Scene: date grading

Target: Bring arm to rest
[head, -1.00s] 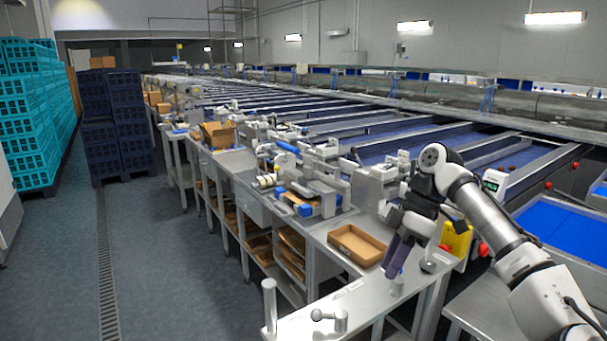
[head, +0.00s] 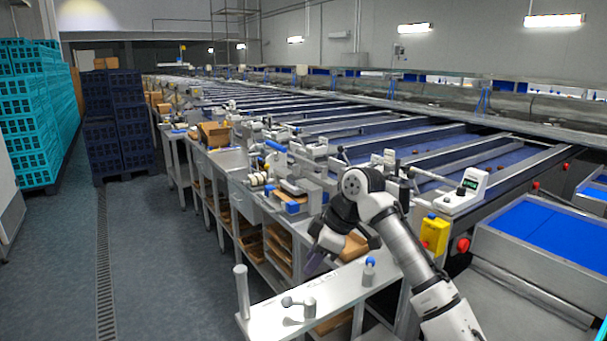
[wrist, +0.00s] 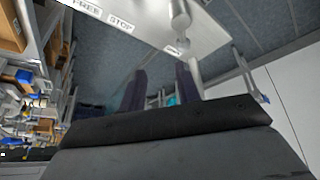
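My gripper (head: 313,264) hangs at the end of my bent arm, fingers pointing down and left, over the near end of the metal bench (head: 335,290). In the wrist view, its two dark fingers (wrist: 160,88) stand apart with nothing seen between them, so it is open and empty. The bench end also shows at the top of the wrist view (wrist: 150,22), with "FREE" and "STOP" labels. A brown tray (head: 354,246) is partly hidden behind my gripper.
A bare upright post (head: 242,292), a lever fitting (head: 308,307) and a blue-topped peg (head: 369,271) stand on the bench end. The floor aisle (head: 170,260) at left is clear.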

